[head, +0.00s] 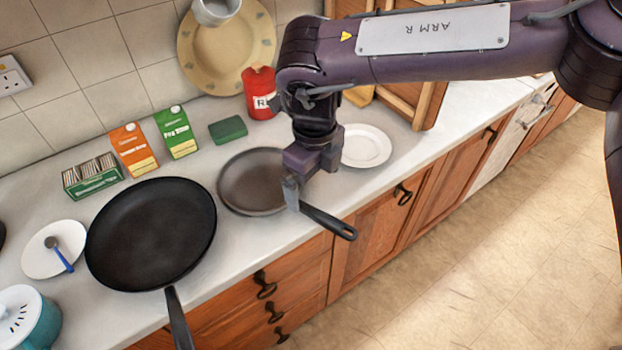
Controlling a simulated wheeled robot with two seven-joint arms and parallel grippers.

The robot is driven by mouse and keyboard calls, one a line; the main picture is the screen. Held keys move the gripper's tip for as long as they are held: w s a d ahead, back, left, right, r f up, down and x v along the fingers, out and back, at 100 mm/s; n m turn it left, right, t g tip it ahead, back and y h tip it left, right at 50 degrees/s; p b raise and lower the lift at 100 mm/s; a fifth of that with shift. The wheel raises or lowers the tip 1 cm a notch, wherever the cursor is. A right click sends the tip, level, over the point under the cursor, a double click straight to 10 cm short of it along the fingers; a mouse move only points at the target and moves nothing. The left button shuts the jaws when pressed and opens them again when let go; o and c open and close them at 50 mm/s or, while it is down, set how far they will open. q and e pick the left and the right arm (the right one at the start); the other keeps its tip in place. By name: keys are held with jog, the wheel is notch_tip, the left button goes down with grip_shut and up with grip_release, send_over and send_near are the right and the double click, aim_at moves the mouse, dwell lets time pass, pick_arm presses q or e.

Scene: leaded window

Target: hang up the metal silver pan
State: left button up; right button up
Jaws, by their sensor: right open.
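A small grey metal pan (248,184) lies flat on the counter near its front edge. Its dark handle (330,223) points to the lower right and sticks out past the counter edge. My right gripper (293,200) is open and reaches down at the inner end of this handle, beside the pan's rim. It hides where handle and pan join, and I cannot tell whether the fingers touch the handle. My left gripper is out of view. No hook shows in this view.
A large black frying pan (150,232) lies left of the grey pan. White plates (366,147), a green sponge (228,129), a red canister (260,93), cartons (133,150) and a teal pot (35,325) stand around. A patterned plate (240,60) leans at the tiled wall.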

aim_at(313, 210)
notch_tip(313, 210, down, 8)
jog(key=b, duration=0.6)
jog(key=shift+f, duration=0.2)
jog(key=shift+f+b, duration=0.4)
jog(key=shift+f, duration=0.3)
grip_shut()
dwell(0.3)
jog(key=shift+a+r, duration=0.1)
jog(key=shift+r, duration=0.05)
jog(key=shift+r+p, duration=2.1)
jog(key=shift+r, duration=0.35)
